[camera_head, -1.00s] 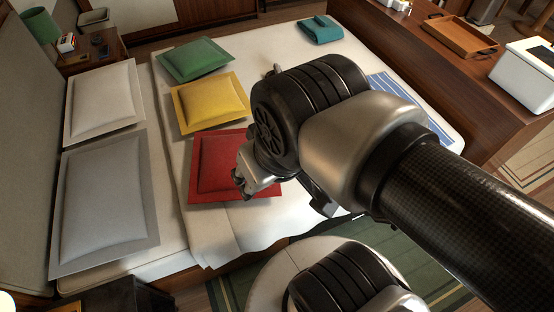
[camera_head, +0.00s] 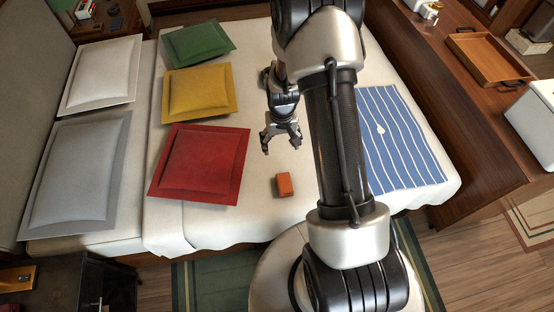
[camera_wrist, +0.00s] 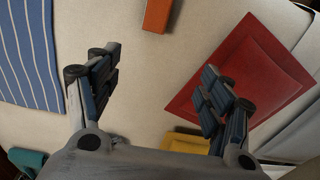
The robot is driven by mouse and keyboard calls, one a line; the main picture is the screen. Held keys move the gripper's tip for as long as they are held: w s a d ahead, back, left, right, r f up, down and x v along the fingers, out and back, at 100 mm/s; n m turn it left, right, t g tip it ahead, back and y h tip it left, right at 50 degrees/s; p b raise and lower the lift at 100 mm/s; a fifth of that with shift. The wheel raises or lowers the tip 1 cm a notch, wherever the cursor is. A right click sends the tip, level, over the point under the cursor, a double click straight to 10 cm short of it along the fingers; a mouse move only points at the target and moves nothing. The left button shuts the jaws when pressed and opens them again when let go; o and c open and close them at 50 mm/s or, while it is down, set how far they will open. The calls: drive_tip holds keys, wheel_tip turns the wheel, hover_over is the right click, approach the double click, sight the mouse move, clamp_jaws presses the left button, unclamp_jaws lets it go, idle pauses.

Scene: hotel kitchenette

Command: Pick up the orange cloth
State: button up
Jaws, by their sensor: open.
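The orange cloth (camera_head: 284,185) is a small folded block lying on the white bed cover, right of the red cushion. It also shows at the top edge of the wrist view (camera_wrist: 158,14), partly cut off. My gripper (camera_head: 281,146) is open and empty above the bed, a little behind the cloth and apart from it. In the wrist view my two fingers (camera_wrist: 158,88) are spread wide, with the cloth beyond their tips and bare bed cover between them.
A red cushion (camera_head: 199,163), a yellow cushion (camera_head: 198,93) and a green cushion (camera_head: 197,43) lie left of my gripper. A blue striped cloth (camera_head: 400,140) lies at the right. A wooden tray (camera_head: 487,56) stands on the counter. Bare bed cover surrounds the orange cloth.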

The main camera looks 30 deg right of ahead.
wheel_tip(320, 180, down, 9)
drive_tip(key=s+d, duration=0.1)
drive_tip(key=s, duration=0.1)
drive_tip(key=b, duration=0.3)
hover_over(285, 182)
drive_tip(key=shift+m+g, duration=0.3)
wheel_tip(285, 182, down, 11)
drive_tip(key=shift+f, duration=0.2)
drive_tip(key=shift+a+f+b, duration=0.15)
drive_tip(key=shift+f+b, duration=1)
drive_tip(key=shift+f, duration=1.9)
drive_tip(key=shift+r, duration=0.1)
drive_tip(key=c, duration=1.1)
drive_tip(key=shift+r, duration=0.15)
drive_tip(key=shift+c, duration=0.2)
wheel_tip(285, 182, up, 20)
drive_tip(key=p, duration=0.5)
drive_tip(key=shift+p, duration=0.35)
